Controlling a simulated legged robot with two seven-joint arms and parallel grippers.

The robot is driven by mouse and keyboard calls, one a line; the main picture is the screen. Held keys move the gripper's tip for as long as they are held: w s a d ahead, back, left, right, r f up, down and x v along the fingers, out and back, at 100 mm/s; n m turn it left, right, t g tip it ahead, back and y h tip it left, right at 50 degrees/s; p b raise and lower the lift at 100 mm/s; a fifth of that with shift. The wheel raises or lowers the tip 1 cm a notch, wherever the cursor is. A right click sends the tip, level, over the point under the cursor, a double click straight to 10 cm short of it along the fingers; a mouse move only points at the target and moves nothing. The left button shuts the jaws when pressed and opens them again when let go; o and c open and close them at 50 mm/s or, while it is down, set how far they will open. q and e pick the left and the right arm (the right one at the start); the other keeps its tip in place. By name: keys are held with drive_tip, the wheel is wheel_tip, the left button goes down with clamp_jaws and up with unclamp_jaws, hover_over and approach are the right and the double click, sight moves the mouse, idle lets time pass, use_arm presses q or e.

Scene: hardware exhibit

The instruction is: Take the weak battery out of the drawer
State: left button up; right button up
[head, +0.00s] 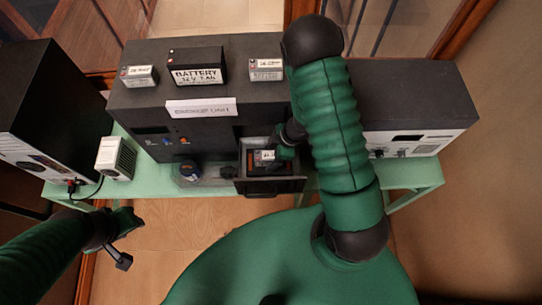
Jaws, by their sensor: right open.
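The drawer (270,187) is pulled out from the front of the dark exhibit unit (215,133). A dark battery (257,164) with a pale label lies inside it, partly covered by my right gripper. My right gripper (283,154) is open and reaches down into the drawer at the battery's right side; I cannot tell whether it touches the battery. My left gripper (124,240) is low at the left, in front of the bench and away from the drawer. Its jaw opening is not clear.
A black battery (196,68) and two small grey batteries (139,76) (266,70) stand on top of the unit. A dark round item (190,171) sits on the green bench (70,190), left of the drawer. Instrument boxes (415,100) (48,110) flank the unit.

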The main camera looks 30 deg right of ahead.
drive_tip(key=shift+w+a+r, duration=0.1)
drive_tip(key=shift+w+a, duration=0.05)
drive_tip(key=shift+a, duration=0.5)
drive_tip(key=c, duration=1.2)
clamp_jaws()
drive_tip(key=shift+d, duration=0.45)
drive_tip(key=shift+a, duration=0.1)
